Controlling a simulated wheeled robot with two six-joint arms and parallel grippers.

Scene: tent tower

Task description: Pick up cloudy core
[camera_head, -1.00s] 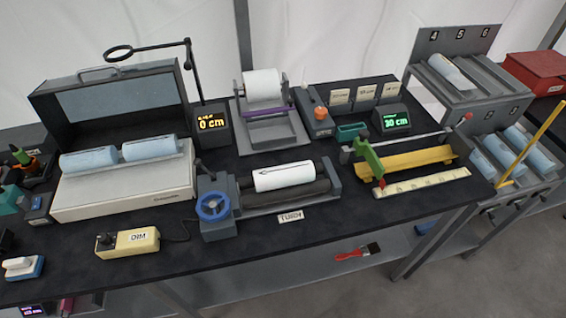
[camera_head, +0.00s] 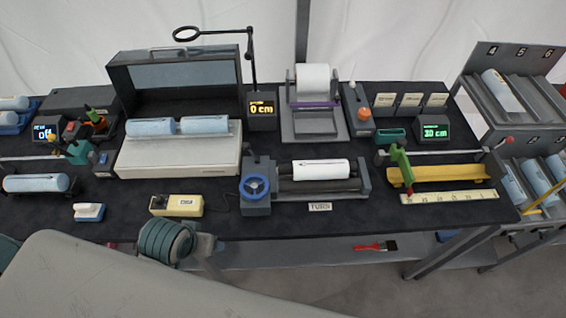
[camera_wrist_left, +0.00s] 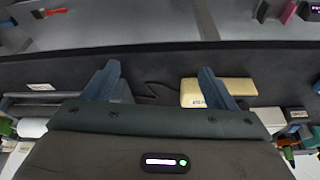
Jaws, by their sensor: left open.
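Several cylindrical cores are in the head view; I cannot tell for sure which is the cloudy one. A whiter core (camera_head: 321,169) lies on the rollers of the turning stand (camera_head: 352,187), and also shows in the left wrist view (camera_wrist_left: 33,127). Two pale blue cores (camera_head: 150,127) (camera_head: 204,125) lie end to end on the white light box (camera_head: 178,158). Another blue core (camera_head: 36,183) lies at the left of the table. My left gripper (camera_wrist_left: 160,85) is open and empty over the table's front, apart from the cores. My right gripper is out of view.
A yellow dimmer box (camera_head: 177,205) sits in front of the light box. A blue handwheel (camera_head: 255,187) is on the turning stand. A yellow trough (camera_head: 436,175) and scale strip (camera_head: 450,196) lie right of it. A numbered rack (camera_head: 513,128) holding cores stands far right.

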